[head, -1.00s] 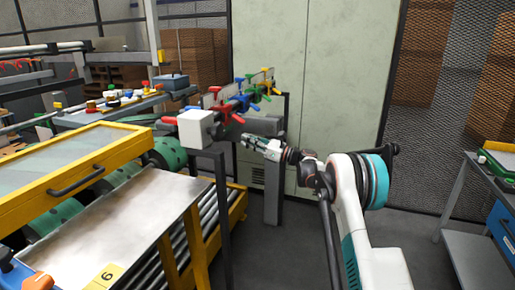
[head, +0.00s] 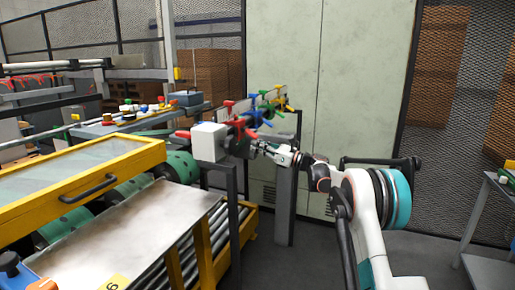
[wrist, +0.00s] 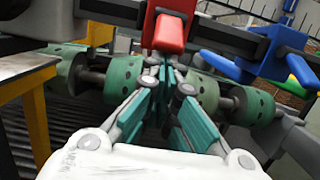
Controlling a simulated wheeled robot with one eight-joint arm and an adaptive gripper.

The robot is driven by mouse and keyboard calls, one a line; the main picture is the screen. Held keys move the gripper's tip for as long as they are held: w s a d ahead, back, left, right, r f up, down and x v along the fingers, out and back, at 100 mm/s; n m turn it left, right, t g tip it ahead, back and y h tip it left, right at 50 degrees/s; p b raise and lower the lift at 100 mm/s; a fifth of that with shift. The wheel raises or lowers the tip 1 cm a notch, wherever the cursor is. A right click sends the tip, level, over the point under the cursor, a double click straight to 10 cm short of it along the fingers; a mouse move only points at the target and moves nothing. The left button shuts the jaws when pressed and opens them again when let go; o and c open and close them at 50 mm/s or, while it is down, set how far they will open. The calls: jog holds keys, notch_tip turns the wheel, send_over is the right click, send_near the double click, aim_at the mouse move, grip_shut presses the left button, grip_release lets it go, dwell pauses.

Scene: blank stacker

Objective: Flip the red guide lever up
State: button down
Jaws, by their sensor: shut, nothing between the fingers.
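The red guide (head: 238,124) sits on the dark rail beside a white box, with red lever ends sticking out from it. In the wrist view its red block (wrist: 171,22) is at the top centre, and its upper part is cut off by the frame. My gripper (head: 259,147) is at the front of the rail, just right of and below the red guide. In the wrist view its green-padded fingers (wrist: 165,72) are shut and empty, their tips just below the red block. I cannot tell whether they touch it.
Blue (head: 256,117), green and yellow guides follow along the rail; the blue one (wrist: 270,45) is close right of the fingertips. The white box (head: 209,142) carries a red handle (head: 183,134). A yellow-framed machine with green rollers stands left. A pale cabinet (head: 350,110) stands behind.

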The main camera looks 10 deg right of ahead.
aim_at(256, 135)
jog(key=shift+r, duration=0.1)
jog(key=shift+s+d+r+g+h+p, duration=0.15)
jog(key=shift+g+h+p, duration=0.25)
jog(key=shift+h+p, duration=0.25)
jog(key=shift+d+r+p, duration=0.1)
jog(key=shift+p, duration=0.3)
jog(key=r+g+h+p, duration=0.1)
jog(key=r+p, duration=0.1)
jog(key=p, duration=0.2)
jog(key=s+d+r+g+h+p, duration=0.1)
jog(key=h+p, duration=0.1)
jog(key=p, duration=0.2)
jog(key=r+g+h+p, duration=0.2)
jog(key=p, duration=0.2)
jog(key=shift+s+d+r+h, duration=0.15)
jog(key=shift+d+r+h, duration=0.1)
jog(key=shift+d+r, duration=0.1)
jog(key=r+g+h+p, duration=0.1)
jog(key=h+p, duration=0.1)
jog(key=p, duration=0.1)
jog(key=shift+r+g+p, duration=0.2)
jog(key=shift+g+p, duration=0.2)
jog(key=shift+r+p, duration=0.2)
jog(key=shift+p, duration=0.15)
jog(key=shift+a+r, duration=0.1)
jog(key=shift+r, duration=0.05)
